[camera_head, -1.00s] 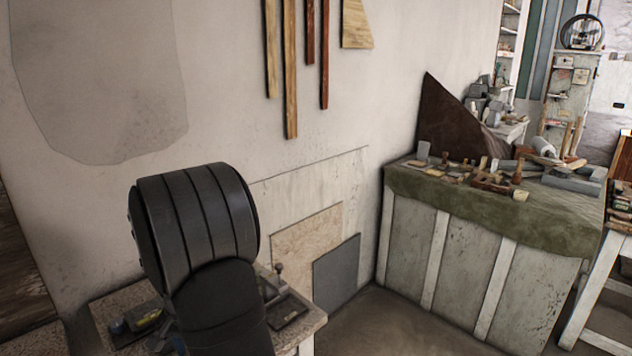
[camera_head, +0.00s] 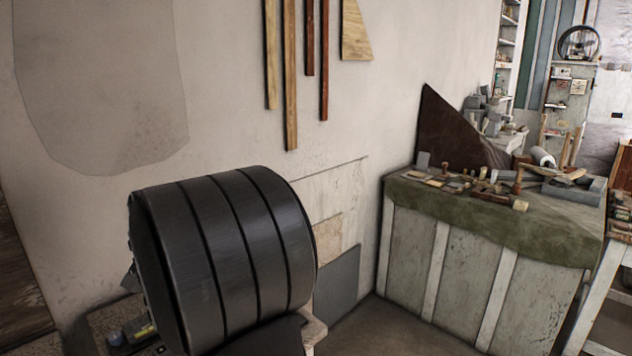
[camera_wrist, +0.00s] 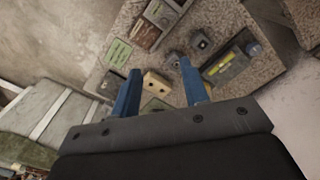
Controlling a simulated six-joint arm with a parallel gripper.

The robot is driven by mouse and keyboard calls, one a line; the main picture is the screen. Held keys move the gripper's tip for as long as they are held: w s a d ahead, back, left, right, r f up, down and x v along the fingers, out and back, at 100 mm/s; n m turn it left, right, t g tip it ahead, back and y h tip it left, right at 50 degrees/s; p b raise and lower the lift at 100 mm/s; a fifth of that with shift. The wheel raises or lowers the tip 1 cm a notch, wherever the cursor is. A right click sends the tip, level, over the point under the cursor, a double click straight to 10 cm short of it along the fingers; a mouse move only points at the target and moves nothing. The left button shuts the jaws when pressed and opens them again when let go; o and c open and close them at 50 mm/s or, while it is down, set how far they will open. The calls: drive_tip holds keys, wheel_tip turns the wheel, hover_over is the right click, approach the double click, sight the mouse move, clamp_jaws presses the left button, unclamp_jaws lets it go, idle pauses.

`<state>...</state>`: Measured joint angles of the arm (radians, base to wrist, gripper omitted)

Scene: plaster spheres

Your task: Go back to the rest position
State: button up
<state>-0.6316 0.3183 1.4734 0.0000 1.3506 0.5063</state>
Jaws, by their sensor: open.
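My gripper (camera_wrist: 160,92) shows in the wrist view with its two blue fingers spread apart, open and with nothing held between them. Beyond the fingers lies a speckled stone-like tabletop (camera_wrist: 250,33) with small items on it. A small tan block (camera_wrist: 157,82) with dark holes shows between the fingers, on or above the tabletop; I cannot tell how far below the fingertips it is. In the head view my dark ribbed arm fills the lower left and hides the gripper and most of that table.
A workbench (camera_head: 455,250) under a green cloth (camera_head: 480,215) stands at the right, covered with tools. A grey panel (camera_head: 337,285) leans on the wall. Wooden strips (camera_head: 290,75) hang above. A dark block with a yellow part (camera_wrist: 229,66) lies on the speckled table. Floor between is bare.

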drive_tip(key=shift+s+r+n, duration=0.3)
drive_tip(key=shift+r+n, duration=0.35)
drive_tip(key=shift+n, duration=0.6)
drive_tip(key=shift+s+r+n, duration=0.3)
drive_tip(key=shift+r+n, duration=0.3)
drive_tip(key=shift+n, duration=0.7)
drive_tip(key=shift+s+r+n, duration=0.3)
drive_tip(key=shift+r+n, duration=0.35)
drive_tip(key=shift+n, duration=0.6)
drive_tip(key=shift+c, duration=0.4)
